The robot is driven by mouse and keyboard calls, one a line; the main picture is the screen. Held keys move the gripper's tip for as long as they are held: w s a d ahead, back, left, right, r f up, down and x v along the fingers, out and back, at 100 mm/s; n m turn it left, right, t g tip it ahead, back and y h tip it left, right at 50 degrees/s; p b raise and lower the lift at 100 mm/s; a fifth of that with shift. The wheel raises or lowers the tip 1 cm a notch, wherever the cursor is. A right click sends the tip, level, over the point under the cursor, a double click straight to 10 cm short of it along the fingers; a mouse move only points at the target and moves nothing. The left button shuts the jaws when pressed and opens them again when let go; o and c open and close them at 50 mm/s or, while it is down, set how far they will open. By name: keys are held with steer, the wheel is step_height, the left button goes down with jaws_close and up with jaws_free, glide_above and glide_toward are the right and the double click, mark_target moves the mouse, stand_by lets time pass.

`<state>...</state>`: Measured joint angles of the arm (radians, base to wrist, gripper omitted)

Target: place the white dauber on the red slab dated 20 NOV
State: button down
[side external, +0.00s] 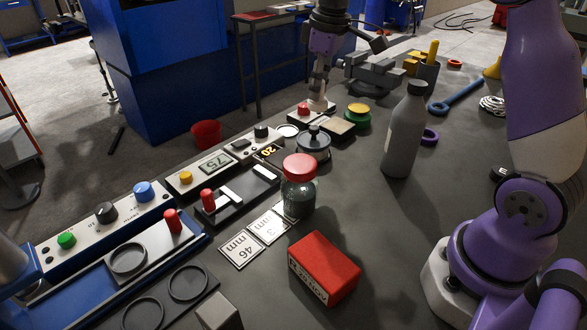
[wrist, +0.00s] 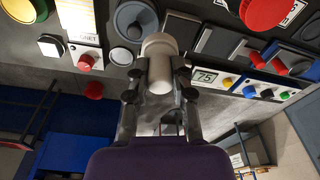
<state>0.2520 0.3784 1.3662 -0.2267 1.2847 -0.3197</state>
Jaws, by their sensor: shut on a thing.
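The white dauber (wrist: 159,62) is between the two fingers of my gripper (wrist: 160,82) in the wrist view, and the fingers are shut on it. In the side view my gripper (side external: 318,86) is at the far end of the bench, with the dauber (side external: 318,105) low beneath it. I cannot tell whether the dauber touches the bench. The red slab (side external: 326,265) lies at the near middle of the bench, far from my gripper. Its dark lettering, including NOV, shows on its near-left face. Its top is bare.
A red-lidded jar (side external: 299,190) stands just behind the slab. A tall grey bottle (side external: 404,135) stands to the right. Control boxes (side external: 215,163) line the left edge. A lidded pot (side external: 313,143) and a green-and-yellow tin (side external: 357,116) stand near my gripper.

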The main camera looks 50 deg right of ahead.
steer(key=s+a+r+n, duration=0.1)
steer(key=s+a+n, duration=0.3)
steer(key=a, duration=0.6)
steer(key=s+a+r+n, duration=0.2)
steer(key=s+a, duration=0.4)
steer(key=a, duration=0.3)
steer(key=s+a+f+n+g+y, duration=0.1)
steer(key=s+a+n, duration=0.2)
steer(key=s, duration=0.6)
steer(key=s+a+f+n, duration=0.1)
steer(key=s+a+n, duration=0.2)
steer(key=s, duration=0.6)
glide_toward(320, 262)
steer(key=shift+a+f, duration=0.25)
steer(key=shift+w+f, duration=0.1)
steer(key=shift+f, duration=1.85)
